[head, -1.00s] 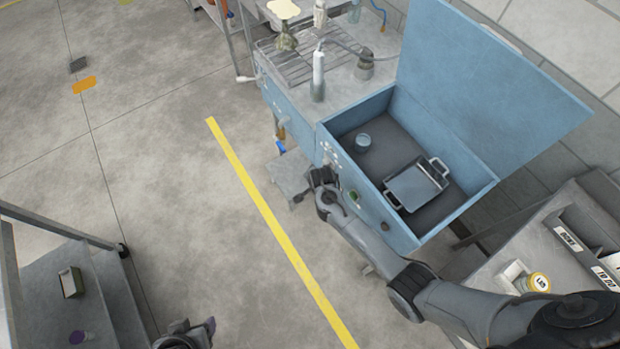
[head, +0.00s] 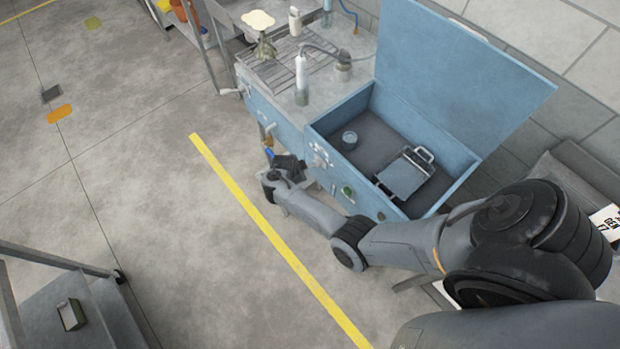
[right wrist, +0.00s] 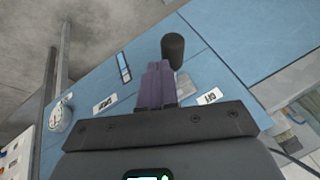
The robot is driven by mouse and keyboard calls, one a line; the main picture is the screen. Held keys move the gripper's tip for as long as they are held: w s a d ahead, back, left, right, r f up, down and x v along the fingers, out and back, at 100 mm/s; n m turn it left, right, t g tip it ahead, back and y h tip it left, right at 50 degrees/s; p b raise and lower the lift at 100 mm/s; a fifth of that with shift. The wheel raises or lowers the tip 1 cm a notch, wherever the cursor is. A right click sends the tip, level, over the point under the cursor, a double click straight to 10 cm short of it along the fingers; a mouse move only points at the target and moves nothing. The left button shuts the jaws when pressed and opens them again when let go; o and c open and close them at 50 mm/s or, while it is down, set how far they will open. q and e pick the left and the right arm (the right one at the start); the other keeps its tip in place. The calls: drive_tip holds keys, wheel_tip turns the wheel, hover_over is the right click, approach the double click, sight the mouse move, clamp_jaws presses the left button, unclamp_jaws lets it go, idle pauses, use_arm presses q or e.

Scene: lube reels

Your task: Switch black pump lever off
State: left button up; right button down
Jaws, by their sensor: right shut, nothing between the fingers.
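In the right wrist view, the black pump lever (right wrist: 172,50) shows as a rounded black grip in front of the blue panel. My right gripper's purple fingers (right wrist: 155,85) are shut and empty, with their tips just beside the lever's grip; I cannot tell if they touch it. White label plates (right wrist: 210,97) sit on the panel on both sides of the fingers; their text is hard to read. In the head view my right gripper (head: 290,163) is at the front of the blue wash cabinet (head: 350,195), and the lever cannot be made out there. My left gripper is out of view.
The cabinet's lid (head: 465,75) stands open over a basin holding a grey tray (head: 403,178) and a small cup (head: 349,140). Open floor lies left of the yellow line (head: 270,235); a shelf cart stands lower left.

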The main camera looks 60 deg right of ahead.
drive_tip(key=shift+s+d, duration=0.1)
drive_tip(key=shift+s+d+p, duration=0.35)
drive_tip(key=shift+s+p, duration=0.1)
